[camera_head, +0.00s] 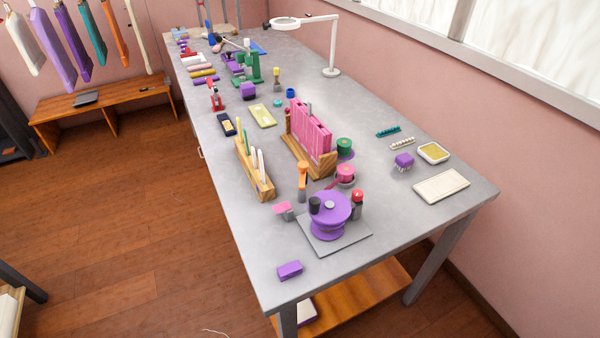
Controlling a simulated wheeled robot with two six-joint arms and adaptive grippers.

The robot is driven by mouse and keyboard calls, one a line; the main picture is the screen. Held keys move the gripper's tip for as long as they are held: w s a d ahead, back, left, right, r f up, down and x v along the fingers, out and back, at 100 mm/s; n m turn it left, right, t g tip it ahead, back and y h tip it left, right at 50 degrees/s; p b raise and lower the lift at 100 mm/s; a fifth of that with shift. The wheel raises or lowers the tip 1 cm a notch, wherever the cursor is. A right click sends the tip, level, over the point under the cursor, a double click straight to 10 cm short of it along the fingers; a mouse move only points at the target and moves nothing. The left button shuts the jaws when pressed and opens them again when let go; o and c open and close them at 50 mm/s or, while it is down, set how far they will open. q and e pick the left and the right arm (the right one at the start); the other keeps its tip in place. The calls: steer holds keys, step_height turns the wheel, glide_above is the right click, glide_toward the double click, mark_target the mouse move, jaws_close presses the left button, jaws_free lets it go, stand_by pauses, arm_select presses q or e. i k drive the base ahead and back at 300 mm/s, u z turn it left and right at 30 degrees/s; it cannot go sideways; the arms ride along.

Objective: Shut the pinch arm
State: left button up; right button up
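I cannot tell for certain which part is the pinch arm. A purple round device (330,222) with a black knob (314,205) on top stands on a grey base plate (345,245) near the table's front end. A red-topped grey post (357,203) stands at its right, and a pink and grey piece (284,211) lies at its left. Farther back, a green upright device (254,68) stands near the table's left edge. Neither of my grippers shows in this view, so their state is hidden.
The long grey table (385,275) has bare room at its front right. A purple block (290,270) lies at the front left. A wooden rack (315,165) holds pink pieces, with a wooden pen holder (265,188) beside it. A white lamp (332,50) rises behind.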

mark_target(302, 166)
steer(key=u, duration=4.05)
steer(key=k, duration=1.65)
steer(key=z, duration=1.35)
